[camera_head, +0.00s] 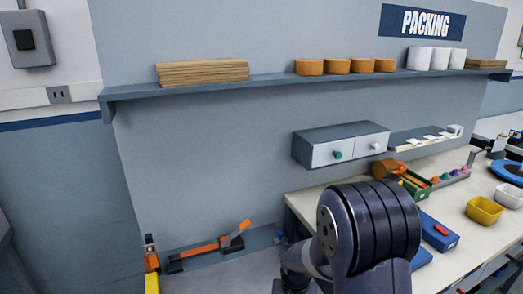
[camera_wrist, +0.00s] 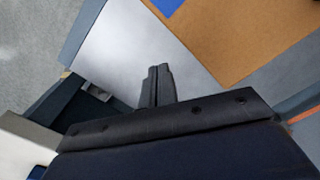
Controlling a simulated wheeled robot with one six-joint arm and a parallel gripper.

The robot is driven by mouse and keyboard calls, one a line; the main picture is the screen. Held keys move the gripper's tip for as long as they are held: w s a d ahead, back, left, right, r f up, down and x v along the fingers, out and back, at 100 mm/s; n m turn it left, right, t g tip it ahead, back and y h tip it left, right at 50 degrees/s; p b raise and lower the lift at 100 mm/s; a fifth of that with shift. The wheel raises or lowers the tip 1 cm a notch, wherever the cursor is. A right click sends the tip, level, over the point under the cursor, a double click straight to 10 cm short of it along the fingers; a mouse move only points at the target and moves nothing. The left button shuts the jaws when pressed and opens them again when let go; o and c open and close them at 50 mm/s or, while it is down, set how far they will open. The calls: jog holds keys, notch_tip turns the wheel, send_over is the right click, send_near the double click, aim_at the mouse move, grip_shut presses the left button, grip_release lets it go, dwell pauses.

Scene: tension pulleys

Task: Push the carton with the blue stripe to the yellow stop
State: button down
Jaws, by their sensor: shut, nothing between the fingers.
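The brown carton (camera_wrist: 250,38) fills the upper right of the wrist view, partly cut off by the frame. A patch of its blue stripe (camera_wrist: 172,7) shows at the top edge. My gripper (camera_wrist: 158,72) is shut and empty, its tips over a pale grey metal surface, just left of and below the carton's near edge in the picture. I cannot tell whether they touch it. In the head view my arm hides the gripper, and the carton does not show. A yellow block (camera_head: 152,283), possibly the yellow stop, stands at the lower left of the head view.
An orange-and-black tool (camera_head: 212,246) lies on a grey ledge behind my arm. A wall cabinet (camera_head: 340,147) and a long shelf (camera_head: 280,84) are above. The bench (camera_head: 440,225) at right holds a yellow bin (camera_head: 484,210) and blue boxes (camera_head: 438,232).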

notch_tip(320, 180, up, 6)
jog(key=p, duration=0.3)
jog(key=shift+f, duration=0.25)
jog(key=shift+f, duration=0.15)
notch_tip(320, 180, down, 8)
jog(key=b, duration=0.5)
jog(key=shift+r, duration=0.2)
